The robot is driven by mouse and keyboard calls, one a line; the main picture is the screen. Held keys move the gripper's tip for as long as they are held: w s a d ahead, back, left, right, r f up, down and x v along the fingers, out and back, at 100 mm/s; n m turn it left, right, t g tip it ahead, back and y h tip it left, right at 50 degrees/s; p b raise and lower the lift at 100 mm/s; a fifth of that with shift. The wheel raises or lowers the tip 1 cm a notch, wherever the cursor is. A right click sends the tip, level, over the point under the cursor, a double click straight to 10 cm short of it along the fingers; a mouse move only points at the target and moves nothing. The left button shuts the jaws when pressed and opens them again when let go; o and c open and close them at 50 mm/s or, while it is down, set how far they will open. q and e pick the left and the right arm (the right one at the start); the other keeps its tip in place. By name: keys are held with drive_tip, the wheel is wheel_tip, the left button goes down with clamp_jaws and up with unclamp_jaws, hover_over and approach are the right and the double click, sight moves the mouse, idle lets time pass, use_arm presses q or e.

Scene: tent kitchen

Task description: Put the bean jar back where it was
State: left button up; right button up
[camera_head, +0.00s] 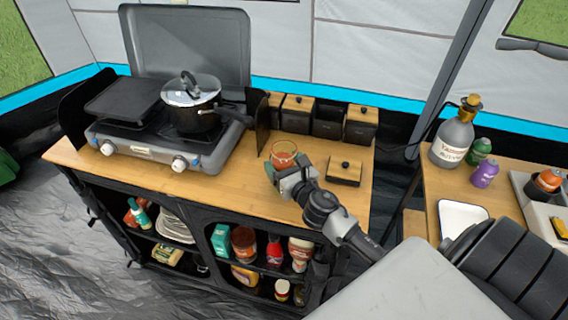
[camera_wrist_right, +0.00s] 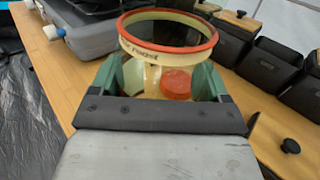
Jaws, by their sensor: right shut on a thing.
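An open, see-through jar with an orange rim and a partly readable label ending in "roast" (camera_head: 284,149) is above the wooden counter; I take it to be the bean jar. It shows large in the right wrist view (camera_wrist_right: 168,35), with its dark opening facing up. My right gripper (camera_head: 286,176) is shut on it, with green fingers on both sides of its body in the wrist view (camera_wrist_right: 163,80). A reddish patch and pale shapes show through or in the jar's lower part. I cannot tell whether its base touches the counter. My left gripper is not in view.
Several black canisters (camera_head: 362,128) line the counter's back; one (camera_head: 328,122) looks lidless. A wooden lid with a black knob (camera_head: 345,173) lies right of the jar. A stove (camera_head: 150,146) with a pot (camera_head: 192,116) stands left. The front counter strip (camera_head: 233,186) is clear.

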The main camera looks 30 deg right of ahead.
drive_tip(key=shift+f, duration=0.1)
drive_tip(key=o, duration=1.1)
drive_tip(key=shift+r, duration=0.25)
drive_tip(key=s, duration=0.3)
drive_tip(key=s+b, duration=0.1)
drive_tip(key=s, duration=0.3)
drive_tip(key=s+a+b, duration=0.1)
drive_tip(key=s, duration=0.3)
drive_tip(key=shift+s+f, duration=0.2)
drive_tip(key=shift+s, duration=0.05)
drive_tip(key=shift+s+r, duration=0.1)
drive_tip(key=shift+s, duration=0.2)
